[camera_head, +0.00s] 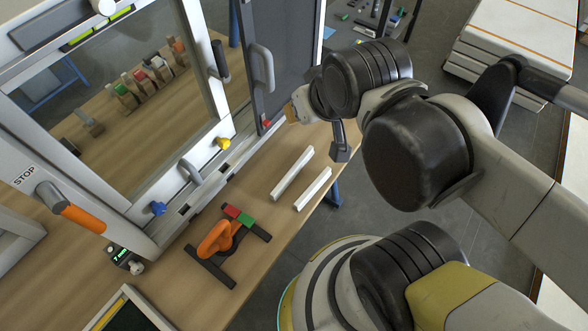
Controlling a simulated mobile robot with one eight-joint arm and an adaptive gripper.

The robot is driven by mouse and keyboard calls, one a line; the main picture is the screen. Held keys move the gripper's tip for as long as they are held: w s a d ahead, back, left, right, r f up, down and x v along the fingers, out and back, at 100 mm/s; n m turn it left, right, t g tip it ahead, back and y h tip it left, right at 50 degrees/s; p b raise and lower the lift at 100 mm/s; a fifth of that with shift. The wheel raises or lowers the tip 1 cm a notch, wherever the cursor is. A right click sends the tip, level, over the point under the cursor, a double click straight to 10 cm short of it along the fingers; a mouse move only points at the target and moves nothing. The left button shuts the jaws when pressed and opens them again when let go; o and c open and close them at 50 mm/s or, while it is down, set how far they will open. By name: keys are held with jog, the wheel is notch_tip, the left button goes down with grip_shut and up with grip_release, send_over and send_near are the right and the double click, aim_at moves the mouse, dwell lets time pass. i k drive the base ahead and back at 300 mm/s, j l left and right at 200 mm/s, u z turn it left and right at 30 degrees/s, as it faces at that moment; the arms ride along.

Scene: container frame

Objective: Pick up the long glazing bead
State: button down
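Two slim white glazing beads lie side by side, roughly parallel, on the wooden bench. The left bead (292,174) looks longer than the right bead (314,189), which lies nearer the bench's front edge. Both appear free, with bare wood around them. My gripper (293,112) is at the end of my arm, above and beyond the beads in the picture, apart from both. Only a small tan and dark part of it shows past my wrist. Its fingers are too small and too hidden to tell whether they are open or shut.
A white frame (225,155) with blue and yellow knobs stands behind the beads. An orange-handled tool (217,240) with red and green blocks lies left of them. Bare bench lies left of the beads.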

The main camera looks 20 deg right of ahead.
aim_at(283, 185)
jog(key=u, duration=2.6)
jog(key=k+l+z, duration=0.45)
jog(key=k+l, duration=0.55)
